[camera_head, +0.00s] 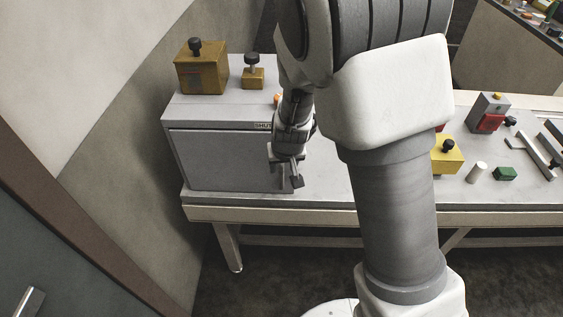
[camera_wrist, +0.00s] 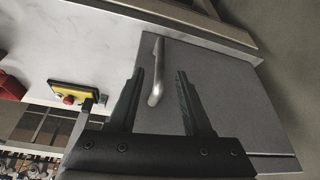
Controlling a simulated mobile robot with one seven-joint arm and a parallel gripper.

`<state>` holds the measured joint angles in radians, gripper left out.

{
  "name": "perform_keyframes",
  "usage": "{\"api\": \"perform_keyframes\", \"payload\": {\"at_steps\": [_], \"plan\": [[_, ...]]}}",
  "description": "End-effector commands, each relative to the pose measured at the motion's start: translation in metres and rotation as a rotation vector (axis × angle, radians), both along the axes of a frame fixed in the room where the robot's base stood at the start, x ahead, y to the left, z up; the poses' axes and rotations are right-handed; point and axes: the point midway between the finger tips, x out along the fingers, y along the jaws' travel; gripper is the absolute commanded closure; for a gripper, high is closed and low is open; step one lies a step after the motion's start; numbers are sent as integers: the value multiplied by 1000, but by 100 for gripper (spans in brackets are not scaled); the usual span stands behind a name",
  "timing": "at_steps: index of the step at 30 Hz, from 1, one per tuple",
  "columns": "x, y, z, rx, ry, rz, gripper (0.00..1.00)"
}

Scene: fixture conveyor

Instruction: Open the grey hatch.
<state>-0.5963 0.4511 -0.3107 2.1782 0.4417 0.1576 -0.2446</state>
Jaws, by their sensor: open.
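The grey hatch (camera_head: 218,160) is the flat front panel of a grey box on the bench at the left; it looks closed, flush with the box front. In the wrist view the hatch (camera_wrist: 222,95) fills the right half, and its bar handle (camera_wrist: 157,72) shows. My gripper (camera_head: 294,178) is in front of the hatch's right side and covers the handle in the head view. In the wrist view my gripper (camera_wrist: 161,74) is open, with the handle appearing between its two fingers. I cannot tell whether the fingers touch it or how deep they reach.
A brass block with a black knob (camera_head: 202,73) and a smaller one (camera_head: 252,77) stand on the box. Right of my arm are a yellow block (camera_head: 446,155), a red-and-grey switch box (camera_head: 489,116) and a green block (camera_head: 505,174). A wall stands close left of the box.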

Motion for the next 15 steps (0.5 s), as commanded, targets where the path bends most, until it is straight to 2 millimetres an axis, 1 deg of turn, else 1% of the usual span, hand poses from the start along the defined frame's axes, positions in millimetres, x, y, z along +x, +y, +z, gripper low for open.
{"api": "perform_keyframes", "payload": {"at_steps": [1,6,12,15], "plan": [[5,-1,-14,-1,2,-4,50],[16,2,-42,1,2,-3,50],[25,4,-60,0,0,0,50],[26,4,-64,0,0,-1,50]]}}
